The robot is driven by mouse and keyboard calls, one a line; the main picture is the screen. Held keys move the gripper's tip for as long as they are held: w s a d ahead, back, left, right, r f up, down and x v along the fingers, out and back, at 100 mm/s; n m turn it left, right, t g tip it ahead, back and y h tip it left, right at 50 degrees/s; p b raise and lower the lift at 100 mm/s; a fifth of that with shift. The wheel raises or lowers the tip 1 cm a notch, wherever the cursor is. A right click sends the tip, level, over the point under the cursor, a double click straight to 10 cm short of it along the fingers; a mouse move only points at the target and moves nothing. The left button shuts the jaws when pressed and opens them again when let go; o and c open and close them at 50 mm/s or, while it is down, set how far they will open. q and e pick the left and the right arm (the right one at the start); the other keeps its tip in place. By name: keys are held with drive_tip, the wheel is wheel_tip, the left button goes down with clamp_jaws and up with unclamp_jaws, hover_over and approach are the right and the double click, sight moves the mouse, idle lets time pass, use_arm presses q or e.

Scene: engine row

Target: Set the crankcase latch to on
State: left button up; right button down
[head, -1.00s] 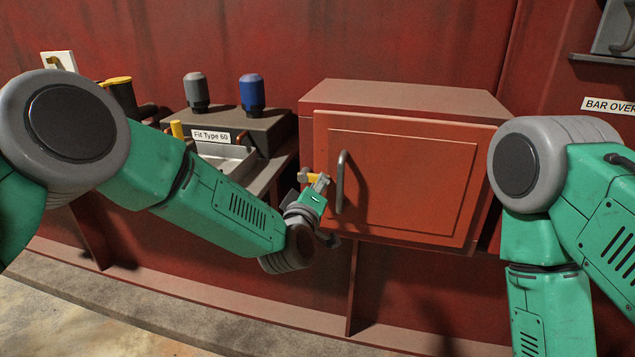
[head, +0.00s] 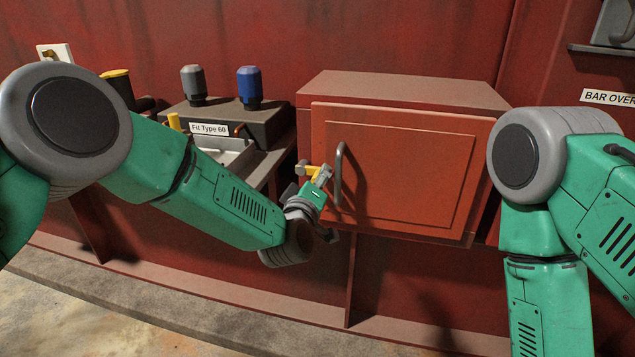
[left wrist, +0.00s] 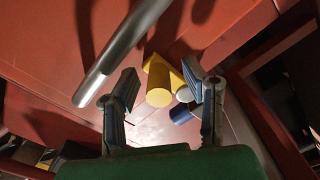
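A yellow latch (head: 309,170) sits at the left edge of the red cabinet door, beside the grey door handle (head: 340,172). I see no on or off marking near it. My left gripper (head: 319,177) is right at the latch, just left of the handle. In the left wrist view, the round yellow end of the latch (left wrist: 159,97) lies between the two spread fingers of my left gripper (left wrist: 165,92), with visible gaps beside it. The handle (left wrist: 122,52) passes close by the left finger. My right arm leaves the head view at the bottom, and its gripper is out of sight.
The red cabinet (head: 400,90) juts out from the wall. Left of it, a shelf unit labelled "Fit Type 60" (head: 208,128) carries a grey knob (head: 194,84) and a blue knob (head: 249,87). A small blue cylinder (left wrist: 181,115) shows near the right finger.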

use_arm(q)
drive_tip(key=v, duration=1.2)
drive_tip(key=s+a+f+m+g+y+p, duration=0.1)
drive_tip(key=s+a+f+m+g, duration=0.25)
drive_tip(key=s+a+f, duration=0.45)
drive_tip(key=s+a+f+m+g+y+p, duration=0.15)
drive_tip(key=s+a+f+g, duration=0.3)
drive_tip(key=f, duration=0.55)
drive_tip(key=s+a+f+m+g+y, duration=0.1)
drive_tip(key=s+a+f+g, duration=0.1)
drive_tip(key=s+a, duration=0.3)
drive_tip(key=s+a+f+m+g+y+p, duration=0.1)
drive_tip(key=s+a+g, duration=0.2)
drive_tip(key=s+a, duration=0.3)
drive_tip(key=s+a+f+m+g+y+p, duration=0.1)
drive_tip(key=s+a, duration=0.4)
drive_tip(key=s, duration=0.8)
drive_tip(key=f+g, duration=0.1)
drive_tip(key=g, duration=0.1)
drive_tip(key=shift+s+a+f+g, duration=0.25)
drive_tip(key=shift+s+f+g, duration=0.05)
drive_tip(key=shift+s, duration=0.05)
drive_tip(key=shift+w, duration=0.15)
